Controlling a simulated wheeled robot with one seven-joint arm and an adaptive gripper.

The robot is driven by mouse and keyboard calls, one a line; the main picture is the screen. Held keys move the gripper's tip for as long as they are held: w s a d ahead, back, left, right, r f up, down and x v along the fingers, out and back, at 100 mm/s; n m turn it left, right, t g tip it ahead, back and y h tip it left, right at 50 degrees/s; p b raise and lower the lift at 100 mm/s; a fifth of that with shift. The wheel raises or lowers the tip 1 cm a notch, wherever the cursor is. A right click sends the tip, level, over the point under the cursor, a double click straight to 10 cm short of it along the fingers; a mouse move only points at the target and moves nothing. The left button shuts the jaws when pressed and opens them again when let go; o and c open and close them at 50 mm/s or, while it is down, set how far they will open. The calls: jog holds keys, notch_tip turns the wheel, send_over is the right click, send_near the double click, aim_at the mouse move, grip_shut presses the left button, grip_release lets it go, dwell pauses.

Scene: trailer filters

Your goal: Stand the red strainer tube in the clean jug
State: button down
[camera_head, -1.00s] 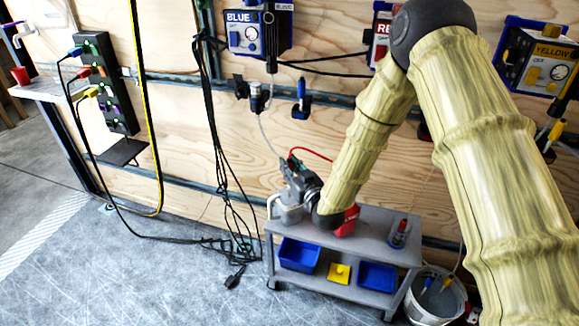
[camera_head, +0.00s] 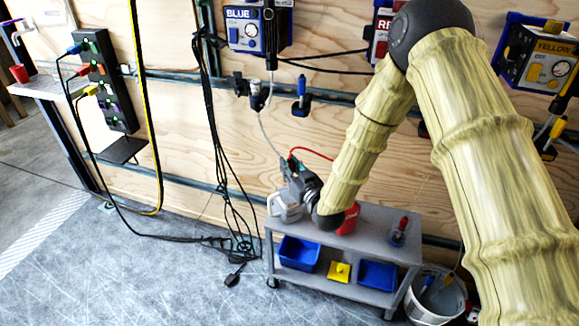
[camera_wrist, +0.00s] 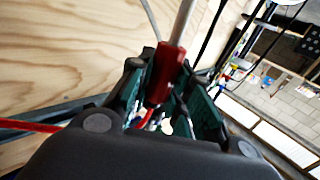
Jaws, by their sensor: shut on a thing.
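My gripper (camera_wrist: 165,100) has its green-lined fingers closed around a red cylindrical piece, the strainer tube (camera_wrist: 165,72). A pale grey hose runs up from the red piece in the wrist view. In the head view my gripper (camera_head: 294,172) is over the left end of the grey cart, and the red piece cannot be made out clearly there. A pale, translucent jug (camera_head: 287,210) stands on the cart's left end, just below my gripper and partly hidden by it. Whether the tube touches the jug is hidden.
The grey cart (camera_head: 376,228) also carries a red container (camera_head: 349,218) partly behind my arm and a small red-topped bottle (camera_head: 399,231). Blue bins (camera_head: 298,254) sit on its lower shelf. A white bucket (camera_head: 433,312) stands to the right. Cables hang at the left.

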jog(key=shift+f, duration=0.35)
jog(key=c, duration=1.2)
grip_release()
jog(key=shift+c, duration=0.2)
jog(key=v, duration=1.2)
